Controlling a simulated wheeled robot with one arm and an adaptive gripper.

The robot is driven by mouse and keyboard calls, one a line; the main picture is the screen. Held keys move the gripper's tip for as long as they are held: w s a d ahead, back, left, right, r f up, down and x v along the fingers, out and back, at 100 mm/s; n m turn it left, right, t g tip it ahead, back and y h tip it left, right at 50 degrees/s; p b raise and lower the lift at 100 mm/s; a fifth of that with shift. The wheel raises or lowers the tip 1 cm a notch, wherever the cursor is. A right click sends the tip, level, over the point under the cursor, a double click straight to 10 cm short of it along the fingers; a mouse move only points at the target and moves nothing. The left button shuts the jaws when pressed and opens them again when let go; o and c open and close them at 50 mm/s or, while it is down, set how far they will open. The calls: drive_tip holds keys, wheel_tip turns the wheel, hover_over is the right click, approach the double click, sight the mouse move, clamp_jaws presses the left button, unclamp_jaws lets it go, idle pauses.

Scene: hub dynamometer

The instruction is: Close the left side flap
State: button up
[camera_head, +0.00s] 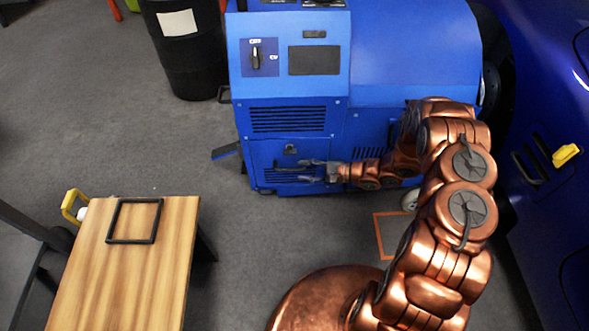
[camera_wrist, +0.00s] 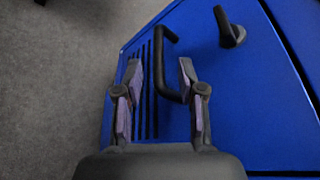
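The blue dynamometer cabinet (camera_head: 340,90) stands at the top centre of the head view. Its lower front has a blue vented panel (camera_head: 268,160) with a small dark latch (camera_head: 290,149); I cannot tell whether this panel is flush. In the wrist view the blue panel (camera_wrist: 225,85) carries a black bar handle (camera_wrist: 159,75), slots and a black latch knob (camera_wrist: 229,28). My gripper (camera_head: 306,171) is in front of this panel. In the wrist view my gripper (camera_wrist: 160,64) is open, its fingers on either side of the handle, without visible grip. A dark-blue piece (camera_head: 225,152) juts out from the cabinet's lower left side.
A black drum (camera_head: 185,60) stands left of the cabinet. A wooden table (camera_head: 130,270) with a black frame (camera_head: 110,222) is at lower left. A dark blue car body (camera_head: 550,210) is on the right. Grey floor (camera_head: 110,130) between drum and table is clear.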

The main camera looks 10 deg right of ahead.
drive_tip(key=v, duration=0.6)
idle(0.5)
